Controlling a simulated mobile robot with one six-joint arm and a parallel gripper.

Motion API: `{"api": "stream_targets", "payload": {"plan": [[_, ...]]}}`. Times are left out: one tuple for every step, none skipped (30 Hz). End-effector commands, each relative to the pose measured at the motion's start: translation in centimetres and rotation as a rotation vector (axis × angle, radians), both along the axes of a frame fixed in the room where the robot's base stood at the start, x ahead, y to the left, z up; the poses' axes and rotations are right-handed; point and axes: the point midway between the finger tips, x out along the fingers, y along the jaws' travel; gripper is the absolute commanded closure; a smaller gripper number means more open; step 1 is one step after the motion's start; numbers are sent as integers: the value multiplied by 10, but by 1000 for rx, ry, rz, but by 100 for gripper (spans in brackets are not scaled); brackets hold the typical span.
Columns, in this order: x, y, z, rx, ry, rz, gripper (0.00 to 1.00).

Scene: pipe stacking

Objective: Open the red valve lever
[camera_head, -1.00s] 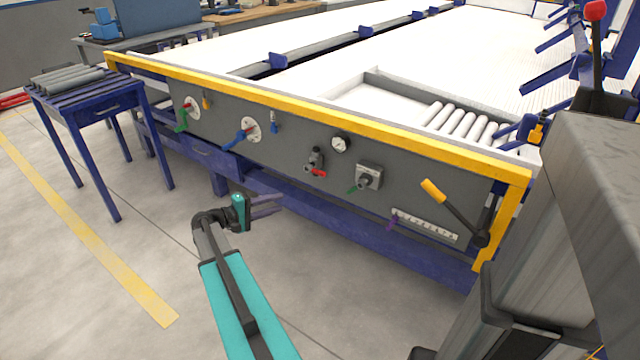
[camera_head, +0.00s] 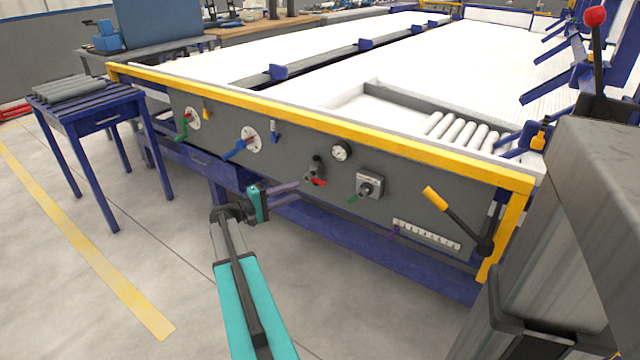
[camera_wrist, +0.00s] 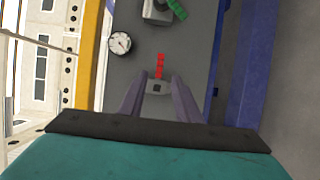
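The red valve lever (camera_head: 318,182) sticks out from a small grey valve body (camera_head: 314,170) on the dark front panel. In the wrist view, the red lever (camera_wrist: 160,65) lies just beyond the fingertips, in line with the gap between them. My gripper (camera_head: 299,191) is in front of the panel, to the left of the lever and slightly lower in the head view. Its two purple fingers are apart and hold nothing, as the wrist view shows (camera_wrist: 158,82). The valve body (camera_wrist: 157,88) shows between the fingers. I cannot tell the exact distance to the lever.
A gauge (camera_head: 340,151) and a grey box with a green lever (camera_head: 370,185) are right of the valve. A blue lever (camera_head: 238,148) is to its left. A yellow rail (camera_head: 330,126) runs above the panel, and a blue beam (camera_head: 400,255) below. Floor is clear in front.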

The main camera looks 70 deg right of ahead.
Motion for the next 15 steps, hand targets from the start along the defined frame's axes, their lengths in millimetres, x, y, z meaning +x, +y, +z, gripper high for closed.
{"api": "stream_targets", "payload": {"plan": [[-4,-5,-1,0,0,-2,70],[-7,-8,-1,0,0,-2,70],[-10,-13,-1,0,0,-2,70],[-12,-16,-1,0,0,-2,70],[-15,-19,-1,0,0,-2,70],[-18,-24,-1,-1,-1,-3,70],[-21,-27,-1,-1,-1,-3,70],[-24,-31,-1,-1,-1,-3,70],[-27,-36,-1,-1,-1,-2,70],[-30,-39,-1,-1,-1,-2,70],[-32,-42,-1,-1,-1,-2,70],[-36,-47,-1,-1,-1,-3,70],[-39,-51,-1,-1,-1,-2,70],[-41,-54,-1,-1,-1,-2,70],[-44,-58,-1,-1,-1,-2,70]]}}
